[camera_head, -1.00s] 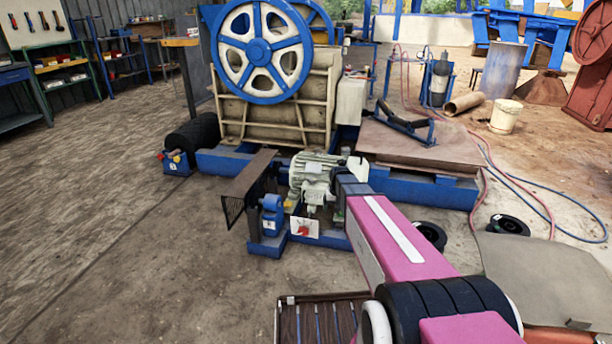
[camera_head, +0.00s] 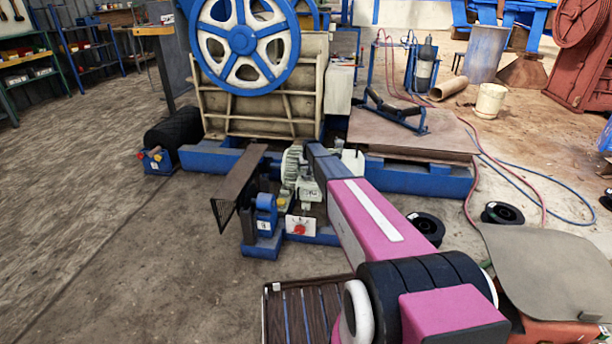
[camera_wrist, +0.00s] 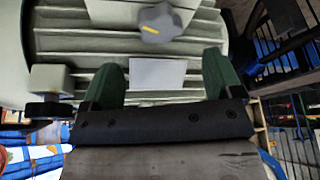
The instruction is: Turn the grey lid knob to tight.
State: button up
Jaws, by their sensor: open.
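The grey lobed knob (camera_wrist: 160,22) with a yellow mark on it shows at the top of the wrist view, in front of a pale ribbed housing (camera_wrist: 60,45). The yellow mark runs nearly sideways, slightly slanted. My gripper (camera_wrist: 162,60) has two dark green fingers, spread wide with nothing between them. The knob lies beyond the fingertips, between their lines, apart from both. In the head view my arm reaches over the pale green motor (camera_head: 291,166) and covers much of it. The knob and my gripper cannot be made out there.
A white plate (camera_wrist: 158,73) is on the housing between the fingers. A red rotary switch (camera_head: 299,229) on a white panel and a brown belt guard (camera_head: 238,178) stand left of my arm. The crusher (camera_head: 265,105) with its blue flywheel (camera_head: 243,42) stands behind. Floor at left is clear.

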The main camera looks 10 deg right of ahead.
aim_at(306, 177)
jog(key=x, duration=0.7)
jog(key=shift+w+f, duration=0.15)
jog(key=shift+f, duration=0.2)
jog(key=c, duration=0.9)
